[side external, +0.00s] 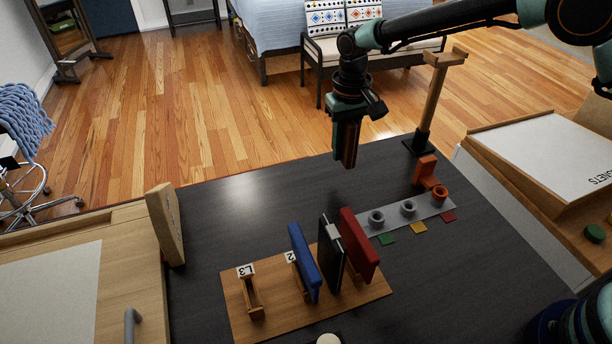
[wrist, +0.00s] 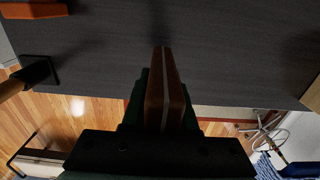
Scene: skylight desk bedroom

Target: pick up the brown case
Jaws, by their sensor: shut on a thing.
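The brown case (side external: 350,152) hangs upright in my gripper (side external: 347,130), above the far part of the dark table. In the wrist view the brown case (wrist: 166,90) is clamped between the fingers of my gripper (wrist: 160,112), with a pale stripe along its edge. My gripper is shut on it. The fingers hide part of the case in both views.
A wooden rack (side external: 240,315) on the dark table (side external: 245,205) holds a blue case (side external: 304,262), a black case (side external: 331,252) and a red case (side external: 359,243). A grey strip (side external: 392,219) with rings lies right of it. A wooden post (side external: 433,95) stands at the back right.

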